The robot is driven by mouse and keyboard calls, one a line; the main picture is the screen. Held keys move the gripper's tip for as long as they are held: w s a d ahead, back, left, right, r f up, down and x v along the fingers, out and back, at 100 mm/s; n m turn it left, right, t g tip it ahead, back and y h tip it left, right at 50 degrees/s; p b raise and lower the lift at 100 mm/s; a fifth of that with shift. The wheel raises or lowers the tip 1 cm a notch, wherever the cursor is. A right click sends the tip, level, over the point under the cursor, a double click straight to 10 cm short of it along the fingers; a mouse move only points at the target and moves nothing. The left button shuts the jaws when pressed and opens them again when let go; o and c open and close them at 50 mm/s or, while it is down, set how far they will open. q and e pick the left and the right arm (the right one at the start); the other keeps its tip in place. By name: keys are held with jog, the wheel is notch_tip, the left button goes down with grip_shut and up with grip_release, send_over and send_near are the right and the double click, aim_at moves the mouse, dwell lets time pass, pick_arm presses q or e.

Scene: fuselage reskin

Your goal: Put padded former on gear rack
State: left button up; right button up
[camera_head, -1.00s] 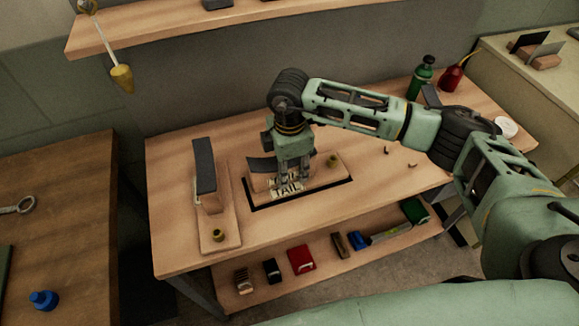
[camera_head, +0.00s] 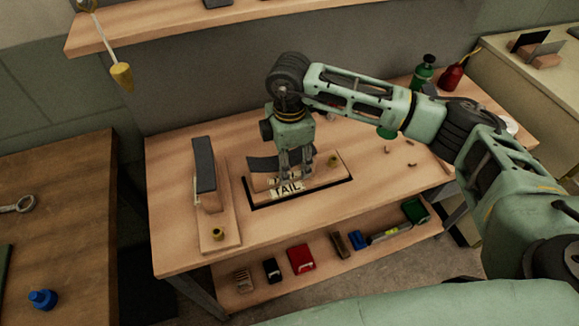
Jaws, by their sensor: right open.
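A wooden former with a dark curved pad (camera_head: 266,163) sits on its wooden base in a black-edged spot at the middle of the workbench, behind a "TAIL" label (camera_head: 286,189). A second wooden piece with a long dark pad (camera_head: 206,165) stands on a base at the bench's left. I cannot tell which one the task names. My right gripper (camera_head: 297,174) is open, pointing down at the middle former's right part. Its fingers hide part of that former, and contact is unclear. My left gripper is out of view. I cannot make out which thing is the gear rack.
The workbench (camera_head: 180,255) has a lower shelf with several small items, including a red box (camera_head: 301,258). Small loose pieces lie right of the former. Green (camera_head: 423,72) and red (camera_head: 450,76) bottles stand at the back right. A wall shelf (camera_head: 150,36) hangs above.

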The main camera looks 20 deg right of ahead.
aim_at(290, 160)
notch_tip(290, 160, up, 9)
jog(key=shift+b, duration=0.45)
jog(key=shift+s+f, duration=0.1)
